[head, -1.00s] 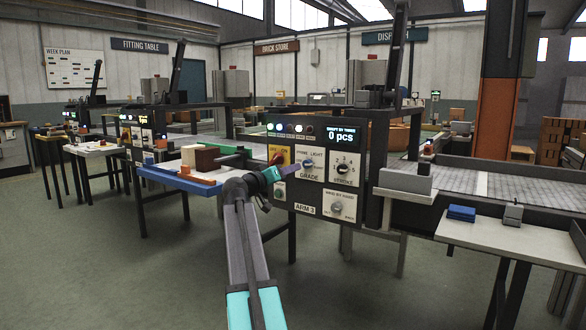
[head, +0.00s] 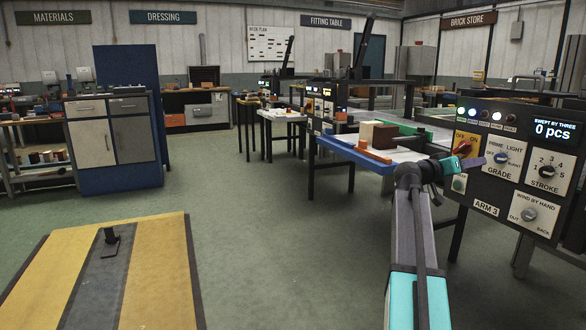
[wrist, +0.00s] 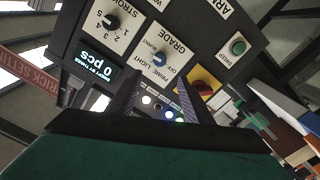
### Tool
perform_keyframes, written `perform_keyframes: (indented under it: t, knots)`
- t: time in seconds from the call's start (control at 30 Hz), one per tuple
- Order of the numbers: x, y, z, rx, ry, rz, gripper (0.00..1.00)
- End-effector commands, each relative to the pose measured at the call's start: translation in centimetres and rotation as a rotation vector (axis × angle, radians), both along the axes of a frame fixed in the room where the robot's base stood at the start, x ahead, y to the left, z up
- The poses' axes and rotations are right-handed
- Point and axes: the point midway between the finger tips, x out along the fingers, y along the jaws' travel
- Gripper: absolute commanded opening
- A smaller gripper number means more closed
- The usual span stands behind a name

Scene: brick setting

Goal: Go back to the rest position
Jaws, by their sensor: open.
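My arm reaches up from the lower right of the head view. My gripper (head: 476,162) is at its end, in front of the lower left part of the ARM 3 control panel (head: 541,172). In the wrist view my gripper (wrist: 160,92) shows two dark fingers apart with nothing between them. The panel fills much of that view upside down, with the grade knob (wrist: 160,59), the red switch (wrist: 204,88) and the green button (wrist: 238,47). The display (head: 553,131) reads 0 pcs. I cannot tell whether a fingertip touches the panel.
A blue-edged table (head: 351,154) with bricks stands left of the panel. A yellow and grey floor platform (head: 158,270) with a dark post lies at lower left. The green floor between is clear.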

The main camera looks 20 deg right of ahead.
Motion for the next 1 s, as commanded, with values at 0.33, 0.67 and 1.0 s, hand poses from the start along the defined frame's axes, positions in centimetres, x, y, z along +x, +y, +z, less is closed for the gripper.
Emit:
perform_keyframes:
  t: [0.33, 0.67, 1.0]
  knots:
    - [4.7, 2.7, -0.3, 0.026, 0.036, 0.061, 0.46]
    - [12.0, 8.4, -7.8, 0.113, 0.15, 0.166, 0.46]
    - [16.0, 15.6, -17.4, 0.245, 0.247, 0.265, 0.46]
